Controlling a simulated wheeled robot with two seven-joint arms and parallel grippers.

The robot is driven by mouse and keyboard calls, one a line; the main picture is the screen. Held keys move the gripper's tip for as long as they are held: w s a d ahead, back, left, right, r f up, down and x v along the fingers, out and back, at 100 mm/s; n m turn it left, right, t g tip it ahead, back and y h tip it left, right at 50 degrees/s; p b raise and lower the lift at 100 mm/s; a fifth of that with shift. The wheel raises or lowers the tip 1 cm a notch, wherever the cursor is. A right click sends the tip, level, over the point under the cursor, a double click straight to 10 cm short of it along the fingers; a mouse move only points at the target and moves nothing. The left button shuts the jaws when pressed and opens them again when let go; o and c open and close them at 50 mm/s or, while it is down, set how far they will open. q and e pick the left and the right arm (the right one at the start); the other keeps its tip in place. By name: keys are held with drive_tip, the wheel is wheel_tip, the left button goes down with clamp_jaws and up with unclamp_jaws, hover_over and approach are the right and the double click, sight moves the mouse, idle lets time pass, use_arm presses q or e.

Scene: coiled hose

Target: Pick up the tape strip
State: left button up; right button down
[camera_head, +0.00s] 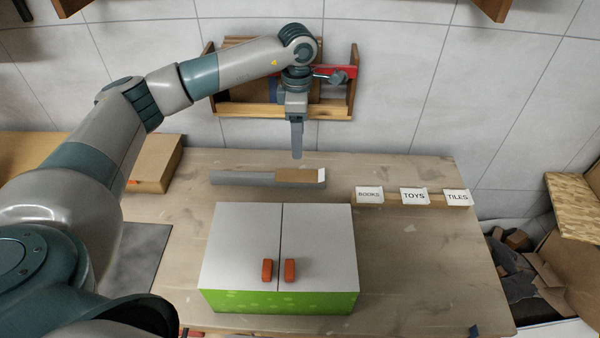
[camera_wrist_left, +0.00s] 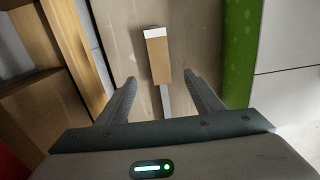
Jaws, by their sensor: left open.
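The tape strip (camera_head: 298,176) looks like a short tan piece with a white right end. It lies at the right end of a long grey bar (camera_head: 240,178) on the table, behind the white and green cabinet. In the left wrist view the tape strip (camera_wrist_left: 159,62) shows beyond the fingertips, white end farthest, with the grey bar (camera_wrist_left: 166,100) running back between the fingers. My left gripper (camera_head: 297,153) points down just above and behind the strip, apart from it. In the wrist view my left gripper (camera_wrist_left: 160,84) is open and empty. My right gripper is not in view.
The cabinet (camera_head: 240,235) with two orange handles stands in front of the strip. Labels BOOKS (camera_head: 369,195), TOYS (camera_head: 414,196) and TILES (camera_head: 458,198) stand to the right. A wooden rack (camera_head: 353,85) is behind my gripper. The right side of the table (camera_head: 425,260) is clear.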

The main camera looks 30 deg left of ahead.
use_arm(q)
drive_tip(key=p, duration=0.2)
hover_over(300, 175)
drive_tip(key=f, duration=0.5)
drive_tip(key=shift+s+a+f, duration=0.15)
drive_tip(key=shift+s+f, duration=0.1)
drive_tip(key=shift+f, duration=0.5)
drive_tip(key=shift+f+p, duration=0.75)
drive_tip(key=f, duration=0.1)
drive_tip(key=f+p, duration=0.1)
drive_tip(key=f, duration=0.1)
drive_tip(key=shift+w+d, duration=0.15)
drive_tip(key=shift+d, duration=0.05)
drive_tip(key=shift+f, duration=0.35)
drive_tip(key=c, duration=1.1)
